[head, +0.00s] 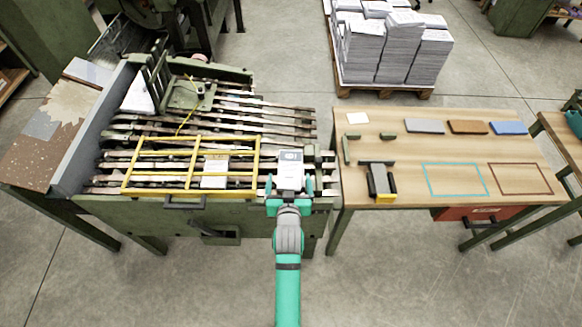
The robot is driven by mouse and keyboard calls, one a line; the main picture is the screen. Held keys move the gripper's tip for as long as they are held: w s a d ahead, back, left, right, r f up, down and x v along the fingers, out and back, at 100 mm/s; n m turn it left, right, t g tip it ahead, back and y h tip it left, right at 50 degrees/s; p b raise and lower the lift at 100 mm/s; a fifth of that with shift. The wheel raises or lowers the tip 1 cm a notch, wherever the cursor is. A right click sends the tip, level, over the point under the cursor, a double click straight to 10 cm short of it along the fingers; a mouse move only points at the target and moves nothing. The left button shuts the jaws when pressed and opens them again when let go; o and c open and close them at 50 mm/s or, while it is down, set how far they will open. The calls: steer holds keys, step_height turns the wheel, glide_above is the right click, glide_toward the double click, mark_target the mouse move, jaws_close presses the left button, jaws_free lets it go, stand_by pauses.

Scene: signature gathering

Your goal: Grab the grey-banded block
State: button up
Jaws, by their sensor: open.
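A white block with a grey mark on its top (290,157) lies on the slatted machine bed, near its right end. It looks like the grey-banded block, but the band is too small to make out clearly. My gripper (289,184) is open at the near end of this block, with one teal finger on its left and one on its right. I cannot tell whether the fingers touch it. Another pale block (215,171) lies further left, under the yellow guard frame (194,142).
The wooden table (400,150) on the right bears a grey piece (424,126), a brown piece (468,127), a blue piece (509,128) and a black-and-yellow device (381,182). Its teal outline (424,180) and brown outline (522,164) are empty. Paper stacks (378,50) stand behind.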

mark_target(291, 165)
steer(key=x, duration=0.3)
steer(key=shift+w+f, duration=0.2)
steer(key=shift+w, duration=0.15)
steer(key=x, duration=0.4)
steer(key=shift+d, duration=0.3)
steer(key=shift+w+a+f, duration=0.15)
steer(key=shift+w+f, duration=0.05)
steer(key=shift+w, duration=0.4)
steer(key=shift+d, duration=0.2)
steer(key=shift+c, duration=0.3)
steer(key=c, duration=1.3)
steer(key=shift+o, duration=0.2)
steer(key=shift+s+a, duration=0.1)
